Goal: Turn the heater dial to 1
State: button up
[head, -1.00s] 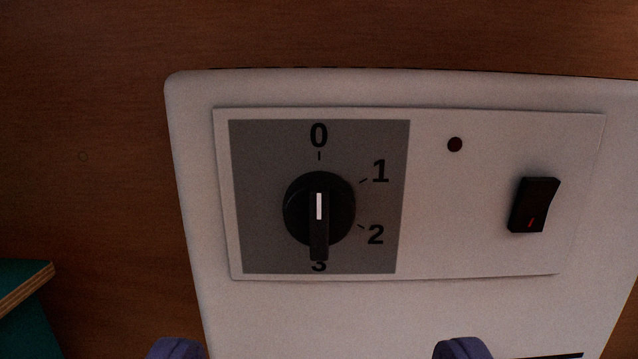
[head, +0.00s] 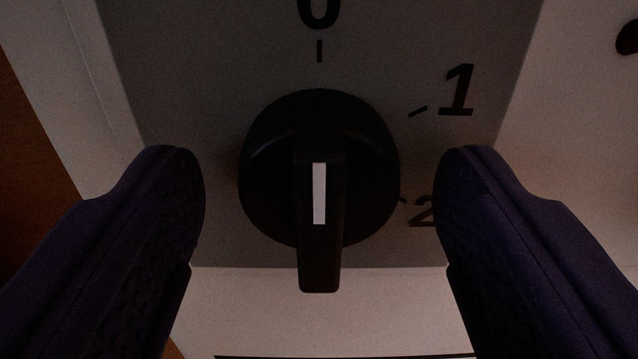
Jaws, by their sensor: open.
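The heater dial (head: 270,175) is a round black knob with a raised grip bar and a white marker line (head: 319,193). The bar stands upright in the picture, its long end reaching down below the knob. The mark 0 (head: 319,12) is above the dial, the mark 1 (head: 457,90) is at its upper right, and the mark 2 (head: 420,211) is partly hidden by my right finger. The mark 3 is hidden behind the bar. My gripper (head: 320,190) is open, with one dark purple finger on each side of the dial, apart from it in the picture.
The dial sits on a grey square (head: 200,60) on the white heater panel (head: 560,120). A dark round indicator (head: 629,37) shows at the right edge. Brown wood (head: 25,150) shows at the left. A dark slot (head: 345,356) lies at the bottom edge.

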jog(key=c, duration=1.1)
jog(key=shift+o, duration=0.2)
jog(key=shift+m, duration=0.4)
jog(key=m, duration=0.4)
jog(key=shift+m, duration=0.4)
jog(key=m, duration=0.6)
jog(key=shift+s+f, duration=0.1)
jog(key=o, duration=1.1)
jog(key=shift+c, duration=0.2)
